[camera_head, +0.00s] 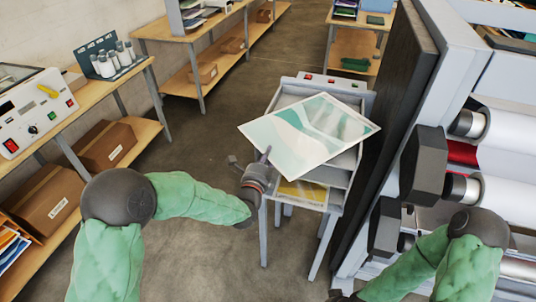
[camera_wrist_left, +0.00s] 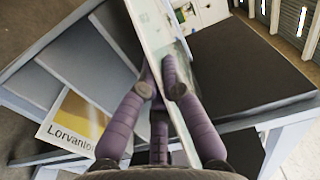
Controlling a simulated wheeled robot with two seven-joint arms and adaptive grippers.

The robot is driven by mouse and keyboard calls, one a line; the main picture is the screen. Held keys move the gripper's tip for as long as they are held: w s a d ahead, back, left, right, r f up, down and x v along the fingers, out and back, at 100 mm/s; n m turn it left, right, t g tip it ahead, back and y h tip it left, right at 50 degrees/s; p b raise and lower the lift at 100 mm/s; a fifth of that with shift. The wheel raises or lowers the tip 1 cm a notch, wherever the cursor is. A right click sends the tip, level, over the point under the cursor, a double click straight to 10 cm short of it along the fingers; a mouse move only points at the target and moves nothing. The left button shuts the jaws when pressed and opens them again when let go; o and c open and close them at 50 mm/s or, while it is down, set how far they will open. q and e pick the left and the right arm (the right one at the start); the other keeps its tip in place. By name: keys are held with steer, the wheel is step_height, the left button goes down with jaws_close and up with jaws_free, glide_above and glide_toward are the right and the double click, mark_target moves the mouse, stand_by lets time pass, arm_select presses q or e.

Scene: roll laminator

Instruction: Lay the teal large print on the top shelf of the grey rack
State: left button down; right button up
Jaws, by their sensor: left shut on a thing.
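The teal large print (camera_head: 305,133), a white sheet with teal and pale green shapes, is over the grey rack (camera_head: 335,195) in the head view. It is turned at an angle to the rack, and its left corner sticks out past the rack's side. My left gripper (camera_head: 264,157) is shut on the print's near left edge. In the left wrist view the print (camera_wrist_left: 152,30) shows nearly edge-on between the fingertips (camera_wrist_left: 161,90). The print hides most of the top shelf, so I cannot tell whether it touches it. My right gripper (camera_head: 345,296) is barely in view at the bottom edge.
A yellow print (camera_head: 302,191) lies on a lower shelf of the rack; its lettering shows in the left wrist view (camera_wrist_left: 72,122). The large laminator (camera_head: 400,130) with its rolls stands close on the right. A wooden bench (camera_head: 85,100) is at left. Floor between is clear.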

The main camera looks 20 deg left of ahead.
arm_select(q)
steer(key=shift+f, duration=0.15)
steer(key=c, duration=1.4)
jaws_free()
